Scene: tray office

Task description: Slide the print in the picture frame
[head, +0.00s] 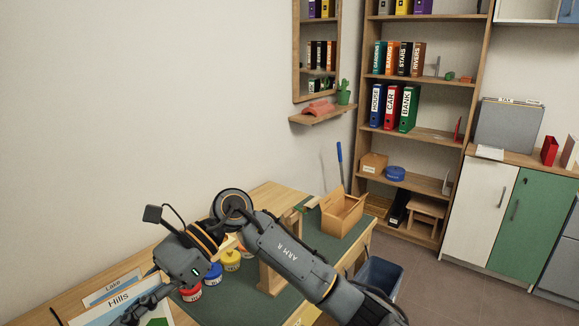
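A print labelled "Hills" (118,299) stands tilted at the lower left, cut off by the picture's bottom edge. A print labelled "Lake" (112,286) shows just behind it. My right gripper (138,311) reaches down over the face of the "Hills" print. Its dark fingers overlap the print, and I cannot tell whether they are closed on it. A wooden upright piece (270,279) stands on the green mat behind my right arm. It may be part of the picture frame, but the arm hides much of it. My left gripper is out of view.
Red (191,293), blue (213,276) and yellow (231,261) pots stand on the table (272,193) beside my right gripper. A blue bin (381,275) stands on the floor. A bookcase (420,135) is behind.

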